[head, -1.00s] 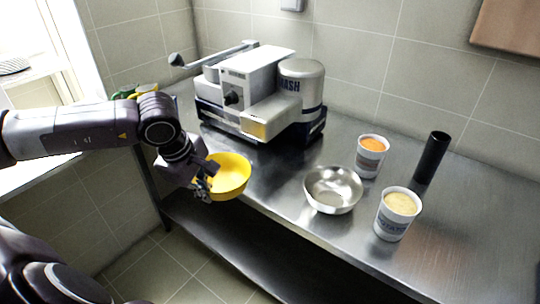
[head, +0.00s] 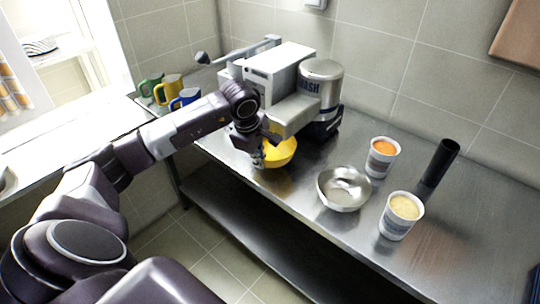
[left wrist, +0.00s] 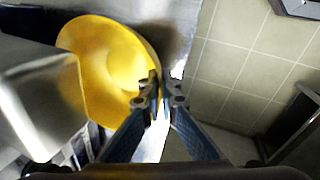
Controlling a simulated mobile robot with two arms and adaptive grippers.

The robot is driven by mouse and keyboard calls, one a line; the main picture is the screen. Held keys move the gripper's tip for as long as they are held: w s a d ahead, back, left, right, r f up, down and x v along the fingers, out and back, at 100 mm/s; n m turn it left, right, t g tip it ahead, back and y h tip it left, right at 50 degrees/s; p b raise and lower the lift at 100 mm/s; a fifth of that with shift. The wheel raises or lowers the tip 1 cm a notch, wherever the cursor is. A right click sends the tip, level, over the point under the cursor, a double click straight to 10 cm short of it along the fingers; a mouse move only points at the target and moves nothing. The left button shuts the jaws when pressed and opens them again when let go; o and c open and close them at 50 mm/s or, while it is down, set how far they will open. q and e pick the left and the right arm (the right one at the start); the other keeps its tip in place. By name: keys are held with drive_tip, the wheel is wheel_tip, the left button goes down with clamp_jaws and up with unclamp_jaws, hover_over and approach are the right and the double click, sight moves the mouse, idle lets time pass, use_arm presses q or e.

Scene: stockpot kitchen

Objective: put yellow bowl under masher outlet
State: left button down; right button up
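The yellow bowl (head: 281,153) is near the front of the steel counter, just in front of and below the masher's jutting outlet block (head: 292,116). The white and dark blue masher (head: 280,62) stands against the back wall. My left gripper (head: 259,156) is shut on the bowl's near rim. In the left wrist view, the fingertips (left wrist: 160,84) pinch the right edge of the bowl (left wrist: 105,60), and a blurred metallic block (left wrist: 40,90) covers its left part. I cannot tell whether the bowl touches the counter. My right gripper is not in view.
A steel bowl (head: 343,188), a cup with orange contents (head: 382,158), a cup with pale contents (head: 399,216) and a black cylinder (head: 440,163) stand to the right. Green, yellow (head: 168,90) and blue mugs stand left of the masher. The counter's front edge is close.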

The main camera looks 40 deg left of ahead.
sight(270, 152)
use_arm(q)
drive_tip(key=w, duration=0.4)
drive_tip(key=shift+w+d, duration=0.2)
drive_tip(key=shift+w, duration=0.1)
drive_tip(key=shift+f+b, duration=0.95)
drive_tip(key=shift+f, duration=0.8)
drive_tip(key=shift+f, duration=0.15)
drive_tip(key=c, duration=2.2)
unclamp_jaws()
drive_tip(key=shift+o, duration=0.2)
drive_tip(key=b+v, duration=0.2)
drive_tip(key=v, duration=1)
